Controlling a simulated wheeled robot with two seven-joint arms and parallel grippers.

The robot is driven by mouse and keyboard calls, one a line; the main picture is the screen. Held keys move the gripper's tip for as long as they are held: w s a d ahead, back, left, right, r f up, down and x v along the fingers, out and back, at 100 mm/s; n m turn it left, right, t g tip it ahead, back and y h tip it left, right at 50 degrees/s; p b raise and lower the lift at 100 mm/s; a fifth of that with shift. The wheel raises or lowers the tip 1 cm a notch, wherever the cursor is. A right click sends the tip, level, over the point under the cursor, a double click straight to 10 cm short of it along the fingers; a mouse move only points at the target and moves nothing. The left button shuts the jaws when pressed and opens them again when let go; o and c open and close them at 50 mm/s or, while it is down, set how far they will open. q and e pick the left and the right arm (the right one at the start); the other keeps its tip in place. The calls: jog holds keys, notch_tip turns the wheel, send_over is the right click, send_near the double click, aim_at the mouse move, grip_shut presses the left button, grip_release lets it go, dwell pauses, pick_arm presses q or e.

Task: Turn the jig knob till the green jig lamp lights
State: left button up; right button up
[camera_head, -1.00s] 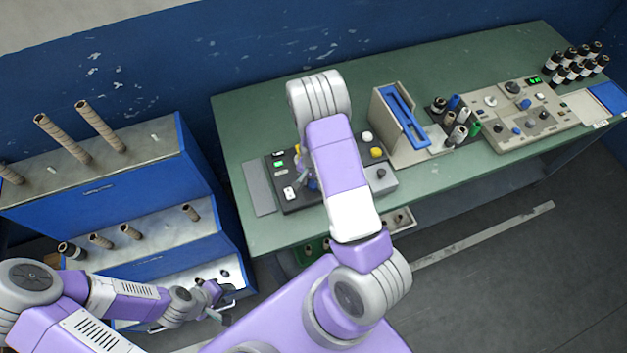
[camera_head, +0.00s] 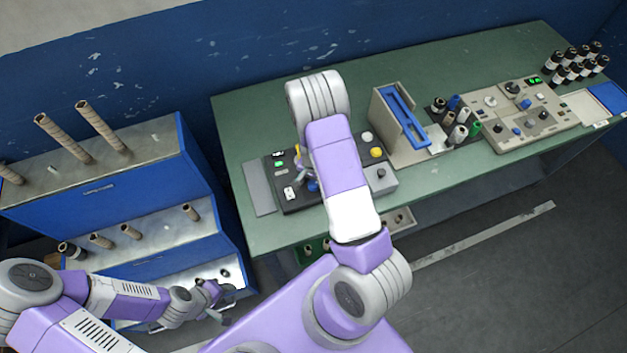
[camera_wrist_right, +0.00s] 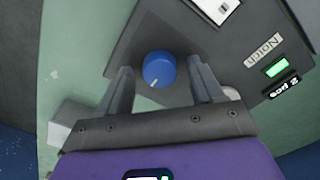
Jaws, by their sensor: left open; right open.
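In the right wrist view a round blue knob (camera_wrist_right: 158,68) with a white pointer line sits on a dark panel (camera_wrist_right: 165,25). The pointer faces the lower left. My right gripper (camera_wrist_right: 162,84) is open, one finger on each side of the knob; I cannot tell if either touches it. In the head view the knob (camera_head: 313,186) is partly hidden by my right arm, as is the right gripper (camera_head: 302,176). A green lit rectangle (camera_wrist_right: 277,66) glows between a "Notch" label and a "2 pcs" label; I cannot tell if it is the jig lamp. My left gripper (camera_head: 222,316) is open and empty.
The panel stands on a green table (camera_head: 250,105). To its right are a holder with a blue frame (camera_head: 404,118), several small spools and a beige control box (camera_head: 520,118). A blue shelf unit (camera_head: 110,195) with brown rolls stands at the left.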

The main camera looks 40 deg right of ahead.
jog(key=shift+r, duration=0.1)
notch_tip(320, 180, up, 7)
jog(key=shift+r+p, duration=0.2)
jog(key=shift+p, duration=0.35)
dwell(0.4)
